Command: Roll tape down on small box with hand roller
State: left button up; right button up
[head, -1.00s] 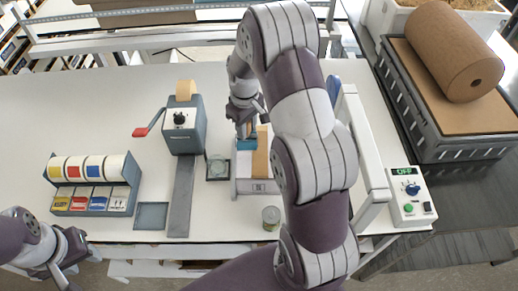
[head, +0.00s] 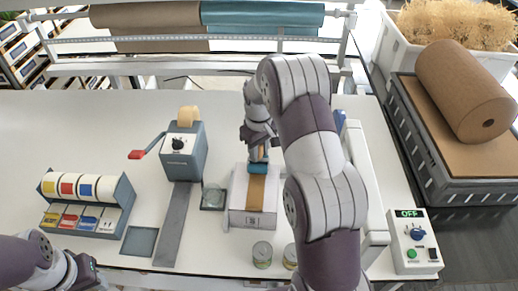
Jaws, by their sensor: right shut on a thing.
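The small white box (head: 237,212) stands on the table in the middle of the head view. A strip of brown tape (head: 256,191) runs along its top towards the front face. My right gripper (head: 258,154) is shut on the hand roller (head: 258,168), which has a teal-blue part. The roller is over the tape at the far part of the box top; I cannot tell whether it presses on it. My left gripper (head: 84,275) is low at the left corner, away from the box, and its jaw gap is unclear.
A tape dispenser (head: 186,150) with a red-handled crank stands left of the box. A label dispenser (head: 88,203) is farther left. Two cans (head: 262,254) stand near the front edge. A sealer with a control box (head: 413,243) is at the right. The back left table is clear.

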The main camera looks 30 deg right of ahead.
jog(key=shift+a+r, duration=0.15)
jog(key=shift+a, duration=0.05)
jog(key=shift+s+d, duration=0.1)
jog(key=shift+d, duration=0.15)
jog(key=shift+f, duration=0.2)
jog(key=shift+f+b, duration=0.35)
jog(key=shift+f, duration=0.15)
dwell(0.6)
